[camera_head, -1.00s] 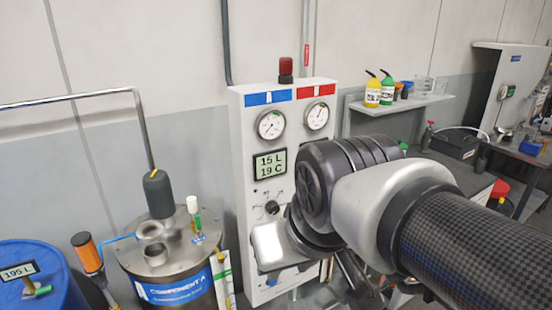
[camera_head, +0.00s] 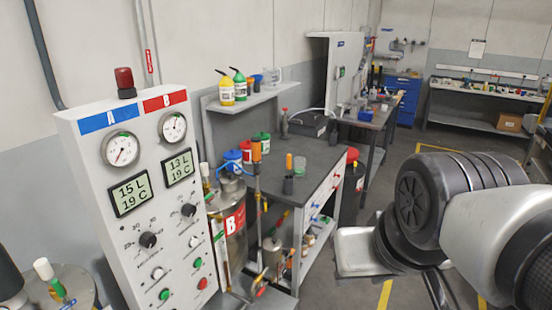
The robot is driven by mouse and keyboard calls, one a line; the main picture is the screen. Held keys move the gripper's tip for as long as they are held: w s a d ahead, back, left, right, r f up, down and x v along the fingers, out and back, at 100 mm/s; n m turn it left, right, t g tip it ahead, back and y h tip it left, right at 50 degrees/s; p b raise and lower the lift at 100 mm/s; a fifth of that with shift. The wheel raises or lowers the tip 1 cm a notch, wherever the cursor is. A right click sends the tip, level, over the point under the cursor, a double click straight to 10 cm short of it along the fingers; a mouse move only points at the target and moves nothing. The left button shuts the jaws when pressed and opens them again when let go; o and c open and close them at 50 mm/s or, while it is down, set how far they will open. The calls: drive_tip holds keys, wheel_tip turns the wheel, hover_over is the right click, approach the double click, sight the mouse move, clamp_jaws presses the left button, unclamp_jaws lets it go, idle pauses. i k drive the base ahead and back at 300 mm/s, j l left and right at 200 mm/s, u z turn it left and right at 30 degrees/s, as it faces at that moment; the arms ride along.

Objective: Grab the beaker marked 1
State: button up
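A clear beaker (camera_head: 271,77) stands toward the right end of the wall shelf (camera_head: 262,97); any number on it is too small to read. A small greenish clear vessel (camera_head: 299,166) stands on the dark workbench; I cannot tell whether it is a beaker with a marking. My arm crosses the lower right of the view, well to the right of the bench and shelf. My gripper's fingers are not clearly visible; the arm's end is hidden or cut off at the bottom edge.
A control panel (camera_head: 135,200) with gauges stands at the left. Yellow and green bottles (camera_head: 227,90) stand on the shelf. The workbench (camera_head: 318,156) holds red, blue and green containers and tools. Open floor (camera_head: 376,208) lies between the bench and my arm.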

sight(300, 167)
drive_tip(key=i+l+u, duration=0.15)
drive_tip(key=u, duration=0.2)
drive_tip(key=i+l+u, duration=0.1)
drive_tip(key=u, duration=0.25)
drive_tip(key=i+l+u, duration=0.1)
drive_tip(key=l+u, duration=0.2)
drive_tip(key=i+l+u, duration=0.2)
drive_tip(key=l, duration=0.3)
drive_tip(key=l+u, duration=0.25)
drive_tip(key=l, duration=0.25)
drive_tip(key=i+l, duration=0.1)
drive_tip(key=l, duration=0.35)
drive_tip(key=i+l, duration=0.1)
drive_tip(key=l, duration=0.4)
drive_tip(key=i+l+u, duration=0.1)
drive_tip(key=l, duration=0.35)
drive_tip(key=i+l, duration=0.1)
drive_tip(key=l, duration=0.4)
drive_tip(key=i+l, duration=0.1)
drive_tip(key=l, duration=0.4)
drive_tip(key=i+l, duration=0.35)
drive_tip(key=l, duration=0.3)
